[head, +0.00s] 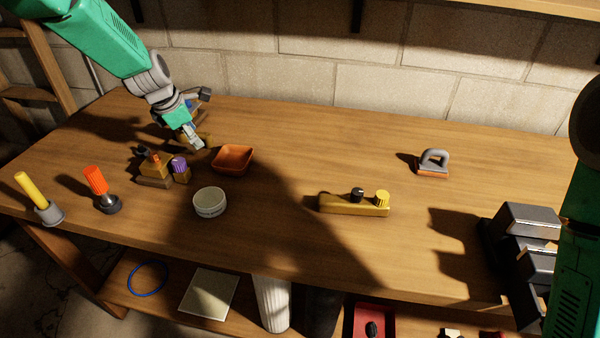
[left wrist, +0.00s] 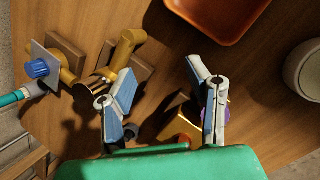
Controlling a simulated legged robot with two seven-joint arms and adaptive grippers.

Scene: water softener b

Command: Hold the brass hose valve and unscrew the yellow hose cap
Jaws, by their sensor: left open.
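A long brass-coloured valve body (head: 350,206) lies on the bench right of centre. A black knob (head: 357,194) and a ribbed yellow cap (head: 382,197) stand on its top, the cap at the right end. My left gripper (head: 190,140) is far to the left, low over the back left of the bench. In the left wrist view its two fingers (left wrist: 160,95) are apart with nothing between the tips. Brass pipe fittings, one with a blue knob (left wrist: 40,68), lie beside the left finger. My right arm shows at the right edge; its gripper is not in view.
A brass block with a purple knob (head: 180,165), an orange tray (head: 233,159) and a round tin (head: 210,202) are near the left gripper. Orange-handled (head: 96,180) and yellow-handled (head: 31,189) tools stand farther left. A grey-handled piece (head: 433,163) sits back right. Dark stepped boxes (head: 527,220) stand right.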

